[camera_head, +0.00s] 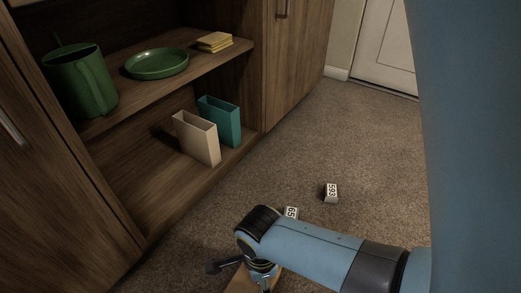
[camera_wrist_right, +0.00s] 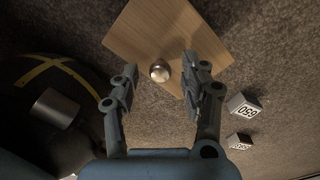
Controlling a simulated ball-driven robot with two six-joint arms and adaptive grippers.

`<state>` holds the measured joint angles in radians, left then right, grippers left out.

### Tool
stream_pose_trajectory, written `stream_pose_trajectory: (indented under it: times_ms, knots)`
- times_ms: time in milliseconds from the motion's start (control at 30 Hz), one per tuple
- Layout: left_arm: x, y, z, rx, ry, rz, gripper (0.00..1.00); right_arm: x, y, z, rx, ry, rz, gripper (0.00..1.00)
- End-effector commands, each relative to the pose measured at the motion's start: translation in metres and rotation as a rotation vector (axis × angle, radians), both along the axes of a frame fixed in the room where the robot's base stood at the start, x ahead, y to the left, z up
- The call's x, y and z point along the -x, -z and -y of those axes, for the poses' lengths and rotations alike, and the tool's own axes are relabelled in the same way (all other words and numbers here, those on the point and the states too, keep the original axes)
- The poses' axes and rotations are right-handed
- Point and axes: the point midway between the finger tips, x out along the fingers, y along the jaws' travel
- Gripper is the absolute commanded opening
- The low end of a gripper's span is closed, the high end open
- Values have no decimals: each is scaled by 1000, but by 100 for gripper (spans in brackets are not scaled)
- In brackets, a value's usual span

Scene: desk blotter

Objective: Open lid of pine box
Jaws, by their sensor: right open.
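The pine box (camera_wrist_right: 165,25) shows in the right wrist view as a light wooden top with a round metal knob (camera_wrist_right: 160,71) near its lower middle. The lid looks closed flat; its sides are hidden from this angle. My right gripper (camera_wrist_right: 158,82) is open, with one finger on each side of the knob and clear space between. In the head view a corner of the pine box (camera_head: 238,284) shows under my right gripper (camera_head: 240,270) at the bottom edge; most of it is hidden. My left gripper is in neither view.
Two white numbered blocks (camera_head: 331,192) (camera_head: 291,212) lie on the carpet beyond my right arm. At the left, an open wooden cabinet holds a green pitcher (camera_head: 80,82), green plate (camera_head: 157,64), yellow stack (camera_head: 214,41), and beige (camera_head: 197,138) and teal (camera_head: 220,121) holders. Carpet beyond the blocks is clear.

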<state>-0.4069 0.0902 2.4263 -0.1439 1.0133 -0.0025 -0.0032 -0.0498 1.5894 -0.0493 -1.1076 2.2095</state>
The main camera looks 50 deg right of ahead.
Motion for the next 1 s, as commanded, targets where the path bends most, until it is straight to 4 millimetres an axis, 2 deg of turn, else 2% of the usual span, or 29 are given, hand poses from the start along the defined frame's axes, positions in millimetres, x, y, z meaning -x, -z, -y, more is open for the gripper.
stream_pose_trajectory:
  times_ms: [233, 600, 1000]
  knots:
    - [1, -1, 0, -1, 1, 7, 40, 0, 0, 0, 1, 0, 1, 45]
    - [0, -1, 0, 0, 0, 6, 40, 0, 0, 0, 0, 0, 0, 0]
    - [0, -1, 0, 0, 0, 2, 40, 0, 0, 0, 0, 0, -1, 0]
